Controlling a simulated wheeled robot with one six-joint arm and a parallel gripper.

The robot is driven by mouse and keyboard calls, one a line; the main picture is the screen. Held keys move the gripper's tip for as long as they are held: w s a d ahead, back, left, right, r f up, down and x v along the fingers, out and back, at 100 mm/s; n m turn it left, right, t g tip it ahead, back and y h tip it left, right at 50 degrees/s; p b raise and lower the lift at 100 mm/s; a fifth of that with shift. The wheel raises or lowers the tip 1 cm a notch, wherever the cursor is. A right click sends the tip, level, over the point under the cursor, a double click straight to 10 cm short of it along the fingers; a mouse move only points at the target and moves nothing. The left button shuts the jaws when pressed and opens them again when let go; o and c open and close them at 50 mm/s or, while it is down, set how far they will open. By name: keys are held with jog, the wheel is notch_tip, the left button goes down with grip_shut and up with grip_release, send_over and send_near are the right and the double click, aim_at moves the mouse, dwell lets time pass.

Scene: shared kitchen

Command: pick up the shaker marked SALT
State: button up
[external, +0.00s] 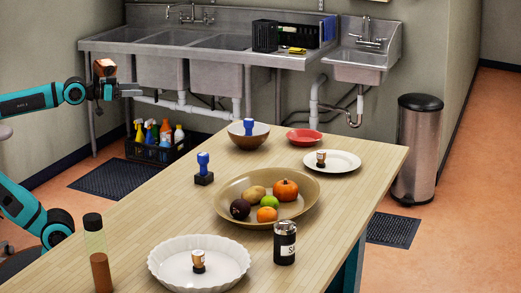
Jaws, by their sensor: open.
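The label's first letter reads as S, and the rest turns out of sight. My gripper (132,91) is open at the upper left, with nothing seen between its fingers. It is in the air beyond the table's left edge, far from the shaker.
Close left of the shaker is a white fluted dish (160,264) holding a wooden-handled stamp (198,262). Behind it is a tan platter (303,207) of produce. A dark-capped bottle (97,250) stands front left, and a blue stamp (204,169) mid-table. The table's right edge (372,215) is clear.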

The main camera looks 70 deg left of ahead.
jog(key=w+d+r+m+g+h, duration=0.25)
jog(key=w+d+r, duration=0.25)
jog(key=w+d, duration=0.55)
jog(key=w+d+r+m+g+h, duration=0.1)
jog(key=w+d+r+g, duration=0.35)
jog(key=w+d, duration=0.6)
jog(key=m+g+y, duration=0.2)
jog(key=m+g, duration=0.2)
jog(key=g, duration=0.2)
send_over(286, 239)
jog(key=s+a, duration=0.5)
jog(key=a, duration=0.2)
notch_tip(286, 239, down, 11)
jog(key=shift+h, duration=0.25)
jog(key=x, duration=1.2)
jog(key=shift+d, duration=0.2)
jog(key=shift+x, duration=2.8)
jog(key=shift+w, duration=0.1)
jog(key=c, duration=1.1)
